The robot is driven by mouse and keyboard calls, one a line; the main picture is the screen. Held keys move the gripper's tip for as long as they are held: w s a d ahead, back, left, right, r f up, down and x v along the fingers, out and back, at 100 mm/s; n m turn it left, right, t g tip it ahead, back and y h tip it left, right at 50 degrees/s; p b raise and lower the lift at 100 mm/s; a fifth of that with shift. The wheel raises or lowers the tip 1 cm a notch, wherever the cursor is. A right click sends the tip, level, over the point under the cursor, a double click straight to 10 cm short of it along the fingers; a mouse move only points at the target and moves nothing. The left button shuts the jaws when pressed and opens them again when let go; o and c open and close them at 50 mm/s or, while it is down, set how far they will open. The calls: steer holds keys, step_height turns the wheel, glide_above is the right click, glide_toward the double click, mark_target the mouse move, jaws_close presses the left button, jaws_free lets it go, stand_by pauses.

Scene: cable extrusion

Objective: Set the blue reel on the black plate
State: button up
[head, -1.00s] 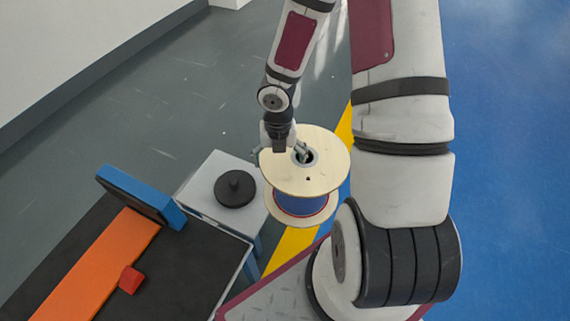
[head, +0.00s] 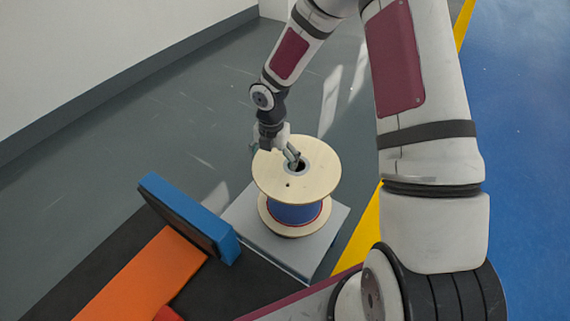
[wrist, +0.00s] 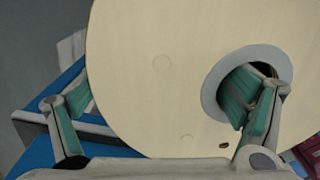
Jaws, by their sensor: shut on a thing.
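The blue reel (head: 295,214) has pale wooden flanges (head: 297,168) and blue cable wound between them. It is upright over the grey-topped stand (head: 322,240). My gripper (head: 273,151) is at the top flange and shut on the reel. In the wrist view one finger (wrist: 262,110) reaches into the hub hole (wrist: 222,88) and the other (wrist: 65,125) is outside the flange's edge.
A blue upright panel (head: 188,215) stands just left of the stand, close to the reel. An orange strip (head: 150,275) lies on a dark surface, with a red piece (head: 168,314) partly in view. Grey floor (head: 120,170) is open behind.

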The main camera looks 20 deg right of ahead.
steer(key=shift+w+a+f+b, duration=0.3)
steer(key=shift+w+a+f, duration=0.15)
steer(key=shift+w, duration=0.25)
step_height(320, 180, down, 6)
steer(key=b, duration=0.5)
steer(key=shift+r, duration=0.25)
steer(key=shift+p, duration=0.35)
stand_by(0.8)
steer(key=shift+f+b, duration=0.4)
steer(key=shift+f, duration=0.15)
stand_by(0.5)
steer(key=o, duration=1.7)
step_height(320, 180, up, 11)
steer(key=p, duration=1)
